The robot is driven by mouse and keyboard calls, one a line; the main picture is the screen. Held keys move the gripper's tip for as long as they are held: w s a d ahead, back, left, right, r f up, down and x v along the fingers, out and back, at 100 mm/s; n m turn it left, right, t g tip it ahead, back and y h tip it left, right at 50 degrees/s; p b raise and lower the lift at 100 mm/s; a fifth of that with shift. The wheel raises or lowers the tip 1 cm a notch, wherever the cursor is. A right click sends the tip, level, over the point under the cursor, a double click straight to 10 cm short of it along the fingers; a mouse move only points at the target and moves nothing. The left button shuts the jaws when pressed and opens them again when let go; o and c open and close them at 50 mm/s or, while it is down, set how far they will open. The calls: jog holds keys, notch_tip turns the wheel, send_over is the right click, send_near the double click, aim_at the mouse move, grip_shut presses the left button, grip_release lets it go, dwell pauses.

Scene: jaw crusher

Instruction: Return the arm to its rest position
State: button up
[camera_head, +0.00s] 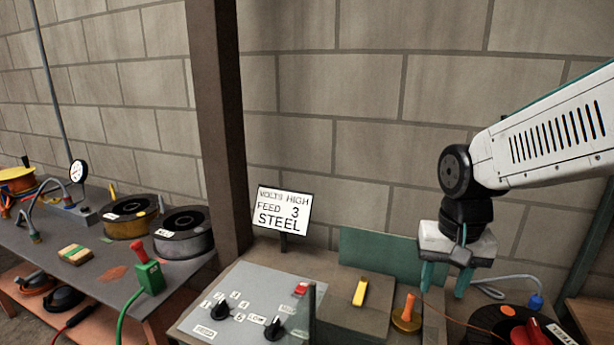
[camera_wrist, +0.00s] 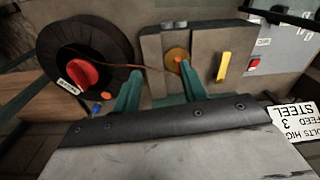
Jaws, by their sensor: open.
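My gripper (camera_head: 442,278) hangs at the end of my white arm at the right of the head view, above the right part of the machine. Its two green fingers are apart with nothing between them. In the wrist view my gripper (camera_wrist: 160,88) points at an orange knob on a round base (camera_wrist: 178,56), which shows between and beyond the fingers. The same orange knob (camera_head: 408,308) stands below the fingers in the head view. A yellow lever (camera_head: 360,291) stands to its left and also shows in the wrist view (camera_wrist: 223,66).
A control panel (camera_head: 245,305) with black dials and a red switch lies left of the lever. A sign (camera_head: 283,212) reads VOLTS HIGH, FEED 3, STEEL. A black spool with a red hub (camera_head: 528,333) sits lower right. A brown post (camera_head: 218,120) and a side bench (camera_head: 95,262) are left.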

jog(key=s+d+r+n, duration=0.1)
jog(key=s+r, duration=0.1)
jog(key=s, duration=0.6)
jog(key=s+d+r+n, duration=0.1)
jog(key=s+r+n, duration=0.1)
jog(key=s, duration=0.6)
jog(key=shift+s+r+t, duration=0.25)
jog(key=shift+r+t, duration=0.15)
jog(key=shift+a, duration=0.1)
jog(key=shift+c, duration=0.3)
